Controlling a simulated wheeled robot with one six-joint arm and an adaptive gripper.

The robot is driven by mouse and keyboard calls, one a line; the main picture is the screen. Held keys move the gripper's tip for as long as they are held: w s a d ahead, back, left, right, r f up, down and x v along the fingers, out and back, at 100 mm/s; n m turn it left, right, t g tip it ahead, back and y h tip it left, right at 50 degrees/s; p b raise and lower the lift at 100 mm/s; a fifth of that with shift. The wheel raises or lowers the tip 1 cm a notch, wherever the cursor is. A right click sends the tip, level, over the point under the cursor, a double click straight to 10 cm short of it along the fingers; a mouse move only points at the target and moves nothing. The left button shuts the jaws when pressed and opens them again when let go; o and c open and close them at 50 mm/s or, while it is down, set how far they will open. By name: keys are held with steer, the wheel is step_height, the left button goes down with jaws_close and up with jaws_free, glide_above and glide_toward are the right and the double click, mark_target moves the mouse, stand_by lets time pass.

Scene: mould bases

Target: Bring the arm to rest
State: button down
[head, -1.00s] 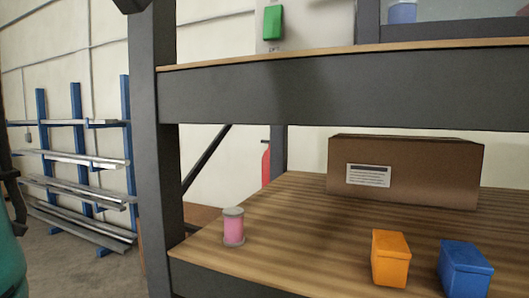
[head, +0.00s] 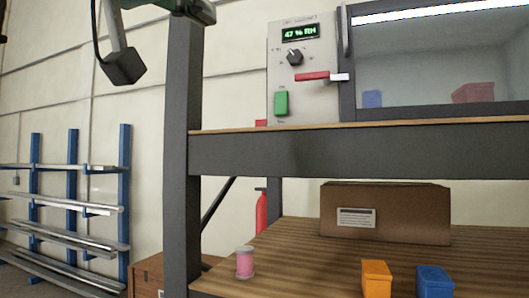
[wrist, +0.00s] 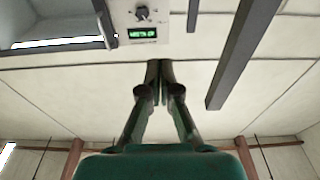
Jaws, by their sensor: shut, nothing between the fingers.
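My gripper (wrist: 160,78) shows in the wrist view with its two dark green fingers together and nothing between them. It is in free air, and the wrist view looks upside down past it at the wall and the control panel (wrist: 143,22). In the head view a green and grey part of my arm hangs at the top left, in front of the wall; the fingers cannot be made out there.
A dark rack post (head: 184,160) stands near my arm. Below are a carton (head: 385,212), a pink spool (head: 245,263), an orange bin (head: 376,280) and a blue bin (head: 434,282).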

steer(key=w+a+f+n+t+y, duration=0.15)
steer(key=w+f, duration=0.35)
steer(key=f, duration=0.5)
steer(key=w+a+f+n+y, duration=0.1)
steer(key=w+a+f+n, duration=0.3)
steer(key=f, duration=0.6)
steer(key=w+a+f+n+t+y, duration=0.1)
steer(key=w+f, duration=0.5)
steer(key=f, duration=0.3)
steer(key=d+f+n+g+y, duration=0.15)
steer(key=d+f, duration=0.35)
steer(key=f, duration=1.2)
steer(key=d+f+n+y, duration=0.3)
steer(key=d+f, duration=0.1)
steer(key=f, duration=1.2)
steer(key=s+d+f+g+y, duration=0.1)
steer(key=s+d+f, duration=0.7)
steer(key=s+f, duration=0.25)
steer(key=s+d+f+g, duration=0.2)
steer(key=s+d+f, duration=0.6)
steer(key=f, duration=0.4)
steer(key=s+d+m+g+h, duration=0.1)
steer(key=s+d+m, duration=0.2)
steer(key=s, duration=1.1)
steer(key=s+d+m+h, duration=0.1)
steer(key=s+d+m, duration=0.3)
steer(key=s, duration=1.1)
steer(key=shift+s+d+r+g, duration=0.25)
steer(key=shift+d+r+g, duration=0.05)
steer(key=shift+d+g, duration=0.15)
